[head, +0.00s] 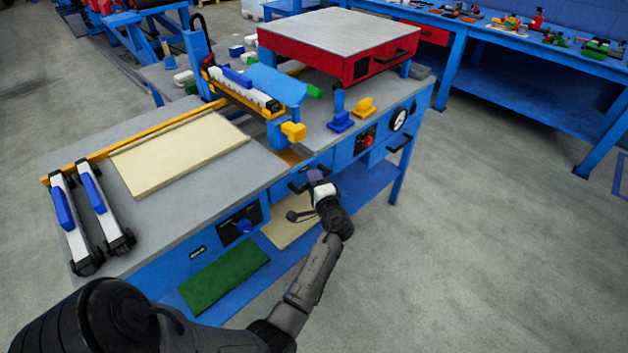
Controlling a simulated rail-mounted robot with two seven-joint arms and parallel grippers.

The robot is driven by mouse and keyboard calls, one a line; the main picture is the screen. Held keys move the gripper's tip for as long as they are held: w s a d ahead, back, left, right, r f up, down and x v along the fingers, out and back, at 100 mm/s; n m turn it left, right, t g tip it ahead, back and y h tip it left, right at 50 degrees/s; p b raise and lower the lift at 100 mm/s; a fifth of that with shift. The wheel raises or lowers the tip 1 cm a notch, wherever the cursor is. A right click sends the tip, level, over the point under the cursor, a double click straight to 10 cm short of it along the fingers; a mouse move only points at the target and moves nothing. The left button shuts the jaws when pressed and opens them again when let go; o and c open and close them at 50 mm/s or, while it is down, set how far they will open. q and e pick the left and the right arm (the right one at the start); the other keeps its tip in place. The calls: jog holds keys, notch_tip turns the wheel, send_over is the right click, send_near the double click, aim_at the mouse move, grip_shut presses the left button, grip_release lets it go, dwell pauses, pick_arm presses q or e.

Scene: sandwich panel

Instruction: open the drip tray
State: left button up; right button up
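A blue front panel (340,158) runs under the grey worktop of the sandwich panel machine. A dark handle (297,186) shows on this front, below the gap in the worktop. Another dark handle (404,142) sits further right, below the gauge. I cannot tell for sure which handle belongs to the drip tray. My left gripper (304,196) is in front of the blue front, close beside the nearer handle and partly covering that area. Its fingers look spread apart with nothing between them. Whether it touches the handle cannot be told. My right gripper is not in view.
A round gauge (398,119) and a red knob (368,141) sit on the front at right. A blue knob (243,226) is at left. A lower shelf (368,187) holds a green panel (212,275). Clear floor (470,250) lies at right.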

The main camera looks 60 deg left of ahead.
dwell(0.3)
pick_arm(q)
grip_shut()
dwell(0.4)
